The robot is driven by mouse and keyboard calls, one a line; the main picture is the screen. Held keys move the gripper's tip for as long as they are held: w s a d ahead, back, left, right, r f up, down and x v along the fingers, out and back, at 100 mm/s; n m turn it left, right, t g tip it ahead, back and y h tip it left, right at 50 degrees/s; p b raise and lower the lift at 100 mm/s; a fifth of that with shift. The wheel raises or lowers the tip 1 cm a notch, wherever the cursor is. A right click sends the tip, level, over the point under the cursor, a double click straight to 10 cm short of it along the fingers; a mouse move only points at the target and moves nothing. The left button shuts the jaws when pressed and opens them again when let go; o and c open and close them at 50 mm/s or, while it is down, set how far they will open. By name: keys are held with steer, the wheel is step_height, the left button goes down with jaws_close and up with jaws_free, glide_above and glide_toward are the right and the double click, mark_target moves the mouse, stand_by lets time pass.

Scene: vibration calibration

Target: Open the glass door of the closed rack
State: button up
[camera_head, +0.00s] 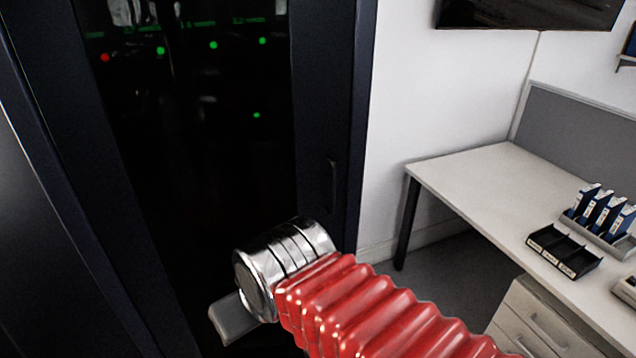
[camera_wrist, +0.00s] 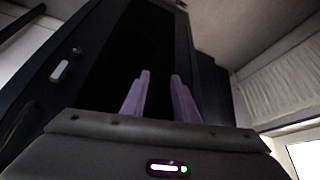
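The closed rack (camera_head: 325,110) stands at the left in the head view, with a dark frame and a dark glass door (camera_head: 200,150). A slim dark vertical handle (camera_head: 331,185) is on the frame at the right of the glass. In the wrist view the rack's dark glass (camera_wrist: 150,45) rises behind my fingers. My gripper (camera_wrist: 159,74) has its two pale purple fingers apart, with nothing between them. The fingers do not show in the head view, and I cannot tell how far they are from the door.
A white desk (camera_head: 480,185) stands at the right, with a black tray (camera_head: 563,252) and blue binders (camera_head: 600,212) on it. A drawer unit (camera_head: 535,320) is under it. Bare floor (camera_head: 455,275) lies between rack and desk. A pale oblong piece (camera_wrist: 60,72) is on a dark frame in the wrist view.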

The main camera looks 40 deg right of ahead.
stand_by(0.3)
steer(key=m+g+h, duration=0.2)
steer(key=m, duration=0.4)
glide_toward(334, 185)
step_height(334, 185, up, 2)
steer(key=s, duration=0.1)
steer(key=shift+s+a+r, duration=0.15)
steer(key=shift+a, duration=0.1)
steer(key=x, duration=1.3)
steer(key=shift+w+d+f, duration=0.1)
steer(key=shift+w+f, duration=0.2)
steer(key=shift+w, duration=0.05)
jaws_close()
